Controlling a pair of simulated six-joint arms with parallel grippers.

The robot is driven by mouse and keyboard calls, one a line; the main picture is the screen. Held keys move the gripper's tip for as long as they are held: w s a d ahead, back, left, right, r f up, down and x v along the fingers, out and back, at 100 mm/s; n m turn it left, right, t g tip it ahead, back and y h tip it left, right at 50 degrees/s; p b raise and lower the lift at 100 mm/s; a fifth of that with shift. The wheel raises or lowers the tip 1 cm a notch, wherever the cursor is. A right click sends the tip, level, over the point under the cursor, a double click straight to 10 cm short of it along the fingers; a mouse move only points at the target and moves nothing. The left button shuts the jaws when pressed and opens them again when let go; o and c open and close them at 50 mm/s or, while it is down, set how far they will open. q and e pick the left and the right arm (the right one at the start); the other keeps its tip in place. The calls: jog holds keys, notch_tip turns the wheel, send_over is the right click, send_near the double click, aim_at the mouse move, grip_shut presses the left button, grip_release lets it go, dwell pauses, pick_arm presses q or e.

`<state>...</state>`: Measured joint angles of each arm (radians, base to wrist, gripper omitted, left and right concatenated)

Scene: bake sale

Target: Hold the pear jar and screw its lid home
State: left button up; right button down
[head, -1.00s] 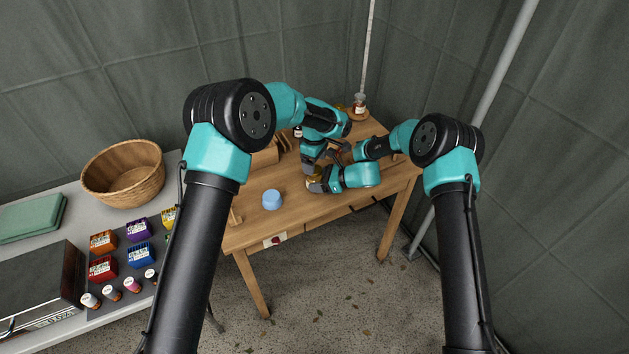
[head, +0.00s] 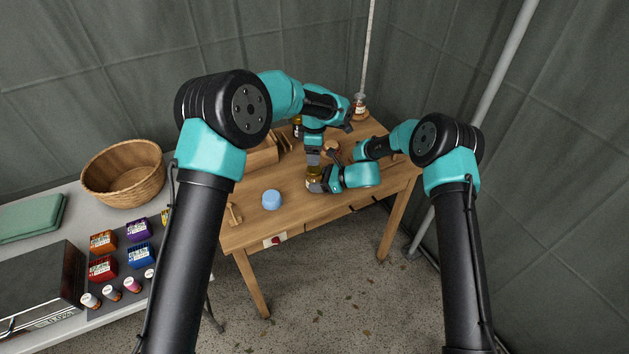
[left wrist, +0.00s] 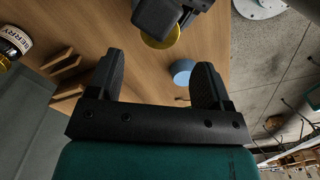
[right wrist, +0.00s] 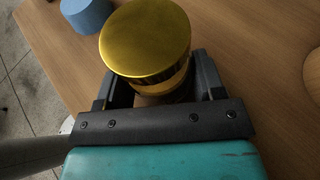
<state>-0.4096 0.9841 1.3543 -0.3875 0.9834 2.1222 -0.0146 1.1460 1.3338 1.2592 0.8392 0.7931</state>
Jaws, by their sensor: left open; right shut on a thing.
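The pear jar (right wrist: 168,88) is gripped by my right gripper (right wrist: 160,80), which is shut around its side. In the head view the jar (head: 313,184) is held low over the table. The gold lid (right wrist: 145,40) sits on top of the jar; I cannot tell how tightly it is seated. My left gripper (left wrist: 157,75) is open and empty, with its fingers pointing toward the lid. The lid shows beyond the fingertips in the left wrist view (left wrist: 160,40). In the head view my left gripper (head: 313,163) is just above the jar.
A blue cylinder (head: 271,200) stands on the wooden table (head: 290,222) left of the jar. Wooden holders (head: 262,157) and a dark jar (left wrist: 14,43) are behind. Another jar (head: 359,104) stands at the far corner. A side table at left holds a basket (head: 122,172) and colored boxes.

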aim_at(315, 169)
pick_arm(q)
jog(key=shift+r+n, duration=0.55)
jog(key=shift+n, duration=0.45)
jog(key=shift+f, duration=0.15)
jog(key=shift+f, duration=3.9)
jog(key=shift+c, duration=0.4)
jog(key=c, duration=0.8)
jog(key=shift+m, duration=0.8)
jog(key=shift+c, duration=0.2)
jog(key=o, duration=1.1)
